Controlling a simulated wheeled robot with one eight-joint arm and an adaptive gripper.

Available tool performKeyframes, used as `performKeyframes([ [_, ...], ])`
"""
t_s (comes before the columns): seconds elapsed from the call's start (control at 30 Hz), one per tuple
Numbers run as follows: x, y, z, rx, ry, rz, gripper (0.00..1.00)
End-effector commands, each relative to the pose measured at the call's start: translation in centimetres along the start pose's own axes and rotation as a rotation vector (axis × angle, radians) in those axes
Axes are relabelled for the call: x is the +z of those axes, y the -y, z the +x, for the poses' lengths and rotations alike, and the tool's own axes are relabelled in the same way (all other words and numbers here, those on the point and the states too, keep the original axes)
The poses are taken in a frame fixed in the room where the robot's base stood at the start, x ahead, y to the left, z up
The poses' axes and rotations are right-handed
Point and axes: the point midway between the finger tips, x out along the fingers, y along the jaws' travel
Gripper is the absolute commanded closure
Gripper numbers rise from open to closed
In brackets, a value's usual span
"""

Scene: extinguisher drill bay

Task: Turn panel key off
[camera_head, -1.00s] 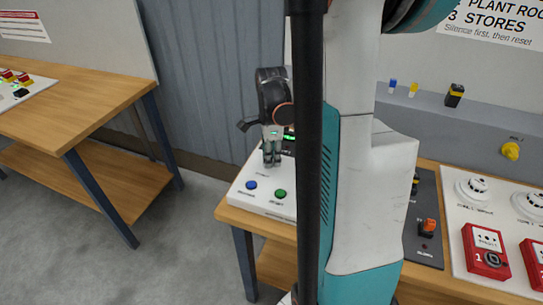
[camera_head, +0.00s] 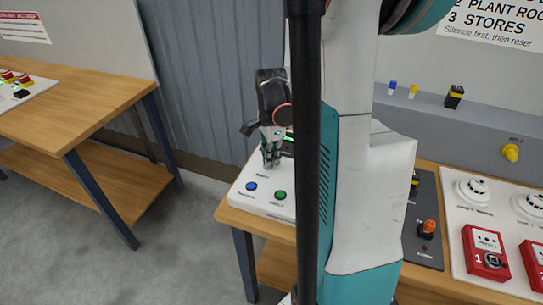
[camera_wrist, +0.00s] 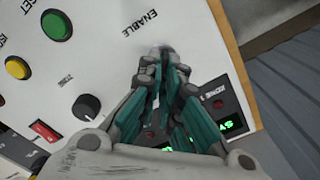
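A white control panel (camera_head: 266,208) lies on the wooden table, left of the black post. My gripper (camera_head: 269,160) points down at its back part. In the wrist view, my gripper (camera_wrist: 163,58) has its two grey and teal fingers drawn close together, with their tips at the panel face beside the word ENABLE. The panel key does not show; the fingers cover the spot at that label, so whether they hold it cannot be seen. The wrist view also shows a black TONE knob (camera_wrist: 87,107) and a lit green display (camera_wrist: 228,122) partly behind the fingers.
A green button (camera_wrist: 17,67), a yellow button (camera_wrist: 55,25) and a red rocker switch (camera_wrist: 43,130) are on the panel. A blue button (camera_head: 251,185) shows at its left. Red call points (camera_head: 486,250) stand to the right. Another wooden table (camera_head: 70,110) is at left.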

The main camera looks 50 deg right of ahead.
Motion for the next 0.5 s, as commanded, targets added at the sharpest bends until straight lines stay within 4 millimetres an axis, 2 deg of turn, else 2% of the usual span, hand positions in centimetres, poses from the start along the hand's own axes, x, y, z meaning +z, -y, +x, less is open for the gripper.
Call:
performKeyframes([
  [0.5,0.13,0.58,-0.04,0.0,0.0,-0.481,1.0],
])
